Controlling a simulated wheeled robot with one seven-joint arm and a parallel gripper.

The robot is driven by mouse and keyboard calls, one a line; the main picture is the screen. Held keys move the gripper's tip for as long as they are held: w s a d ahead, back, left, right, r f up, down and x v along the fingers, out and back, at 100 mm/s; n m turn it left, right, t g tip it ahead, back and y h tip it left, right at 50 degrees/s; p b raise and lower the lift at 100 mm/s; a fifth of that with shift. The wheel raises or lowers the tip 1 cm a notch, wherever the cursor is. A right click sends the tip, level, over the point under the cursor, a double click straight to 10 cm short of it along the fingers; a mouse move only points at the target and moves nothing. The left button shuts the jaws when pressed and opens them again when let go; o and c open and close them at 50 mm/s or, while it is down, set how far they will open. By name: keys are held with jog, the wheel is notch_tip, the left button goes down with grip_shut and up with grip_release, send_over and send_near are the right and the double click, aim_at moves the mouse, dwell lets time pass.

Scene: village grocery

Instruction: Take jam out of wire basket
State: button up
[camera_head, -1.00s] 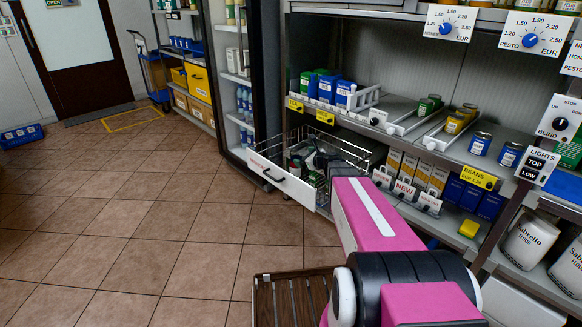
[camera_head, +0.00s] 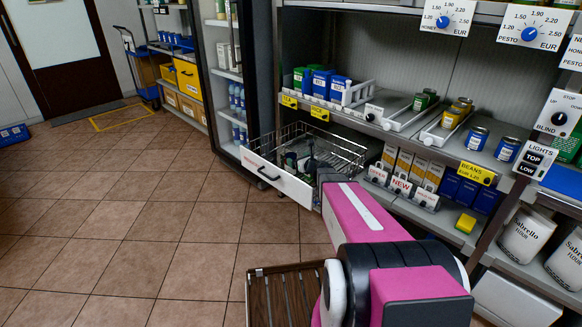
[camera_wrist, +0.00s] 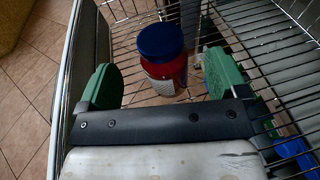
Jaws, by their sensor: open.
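The jam, a red jar with a dark blue lid (camera_wrist: 161,42) and a patterned label, stands upright in the wire basket (camera_wrist: 135,18) in the wrist view. My gripper (camera_wrist: 162,80) is open, with one green pad to the left of the jar and one to the right. Gaps show between the pads and the jar, and the jar sits slightly beyond them. In the head view the wire basket (camera_head: 345,146) is pulled out from the shelf behind a white front. My dark gripper (camera_head: 308,163) is inside it there, and I cannot make out the jar.
Green and blue items (camera_wrist: 290,150) lie at the basket's right in the wrist view. The shelf above holds blue boxes (camera_head: 340,88) and tins (camera_head: 477,138). Cartons (camera_head: 415,170) stand right of the basket. A slatted wooden surface (camera_head: 285,300) is near me.

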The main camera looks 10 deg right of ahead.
aim_at(294, 157)
jog(key=x, duration=0.6)
jog(key=shift+w+a+f, duration=0.1)
jog(key=shift+w, duration=0.15)
